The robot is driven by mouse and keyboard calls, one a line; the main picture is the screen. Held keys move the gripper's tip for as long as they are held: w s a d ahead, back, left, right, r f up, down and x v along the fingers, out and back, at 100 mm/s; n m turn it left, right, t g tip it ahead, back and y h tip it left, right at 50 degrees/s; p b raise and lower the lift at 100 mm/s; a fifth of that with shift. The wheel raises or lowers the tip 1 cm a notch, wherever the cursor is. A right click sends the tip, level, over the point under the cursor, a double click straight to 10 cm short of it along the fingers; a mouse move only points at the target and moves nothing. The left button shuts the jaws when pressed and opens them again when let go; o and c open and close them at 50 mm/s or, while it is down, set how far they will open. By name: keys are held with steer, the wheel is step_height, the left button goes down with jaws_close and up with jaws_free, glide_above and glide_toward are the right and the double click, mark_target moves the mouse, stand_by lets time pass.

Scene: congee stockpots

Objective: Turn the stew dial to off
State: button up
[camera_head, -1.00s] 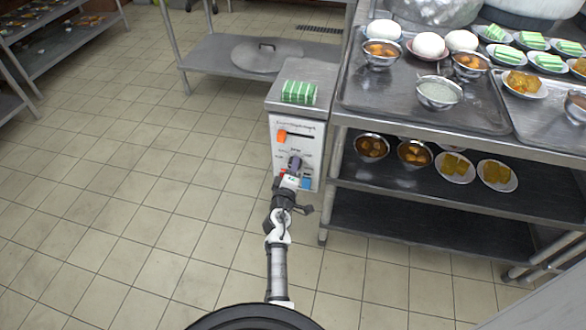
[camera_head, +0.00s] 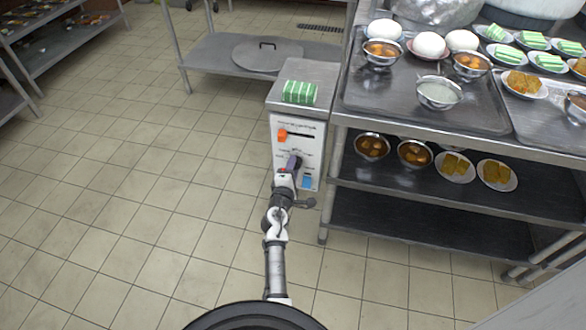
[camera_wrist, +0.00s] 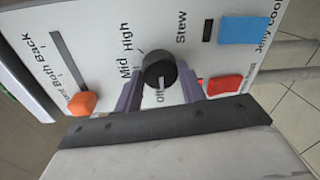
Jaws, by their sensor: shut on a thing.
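The stew dial (camera_wrist: 159,69) is a round black knob on the white front panel (camera_wrist: 110,35), with "Mid", "High" and "Off" printed around it and "Stew" beside it. In the wrist view a pale mark on the knob points down toward "Off". My gripper (camera_wrist: 161,87) has its purple fingers on either side of the knob and is shut on it. In the head view my gripper (camera_head: 293,163) reaches the panel of the metal box (camera_head: 297,125) and hides the dial.
An orange slider knob (camera_wrist: 81,103) sits left of the dial in the wrist view. A blue switch (camera_wrist: 243,30) and a red switch (camera_wrist: 225,86) are on the right. A laden steel cart (camera_head: 455,146) stands right.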

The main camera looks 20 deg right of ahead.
steer(key=shift+r, duration=0.1)
steer(key=o, duration=1)
